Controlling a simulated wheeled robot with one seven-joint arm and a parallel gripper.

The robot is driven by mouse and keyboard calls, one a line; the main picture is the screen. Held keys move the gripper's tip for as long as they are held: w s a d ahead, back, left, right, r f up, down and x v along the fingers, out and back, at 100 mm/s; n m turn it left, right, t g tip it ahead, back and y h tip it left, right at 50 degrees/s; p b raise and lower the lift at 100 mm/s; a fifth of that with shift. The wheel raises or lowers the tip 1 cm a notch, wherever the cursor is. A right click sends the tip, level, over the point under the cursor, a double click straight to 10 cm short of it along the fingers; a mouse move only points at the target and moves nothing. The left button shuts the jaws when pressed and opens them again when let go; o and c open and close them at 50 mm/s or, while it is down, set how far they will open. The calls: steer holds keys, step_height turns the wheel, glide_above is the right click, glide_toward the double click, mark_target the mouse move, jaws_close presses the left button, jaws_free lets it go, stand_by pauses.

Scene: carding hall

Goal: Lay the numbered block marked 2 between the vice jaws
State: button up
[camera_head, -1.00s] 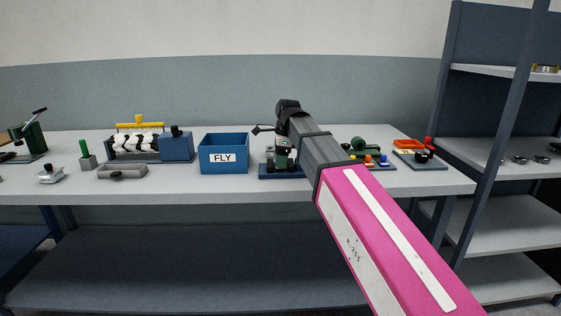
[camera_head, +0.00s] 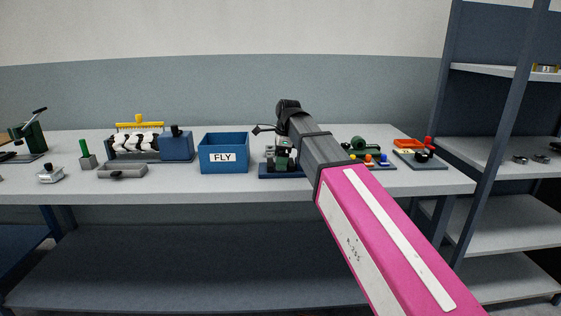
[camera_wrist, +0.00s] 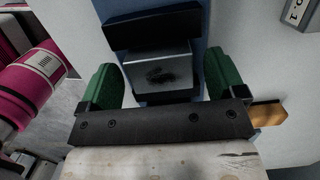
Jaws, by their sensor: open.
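The grey-white block (camera_wrist: 158,68) lies between two dark vice jaws (camera_wrist: 150,28) in the wrist view. A dark curved mark like a 2 shows on its upper face, turned and smudgy. My gripper (camera_wrist: 163,78) is open around the block, with a green fingertip on its left and right. Gaps show between the fingertips and the block. In the head view my gripper (camera_head: 284,158) is over the vice, whose blue base (camera_head: 280,174) stands on the bench. My gripper and arm partly hide the vice there.
A blue box marked FLY (camera_head: 223,160) stands just left of the vice. A board with coloured buttons (camera_head: 375,165) and a dark plate with a red-knobbed lever (camera_head: 425,162) lie to the right. A grey tray (camera_head: 122,171) is further left. The shelf rack (camera_head: 485,150) stands right.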

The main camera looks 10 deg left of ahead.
step_height(320, 180, up, 11)
steer(key=d, duration=0.1)
steer(key=shift+w+d, duration=0.2)
steer(key=shift+d, duration=0.15)
steer(key=shift+r, duration=0.1)
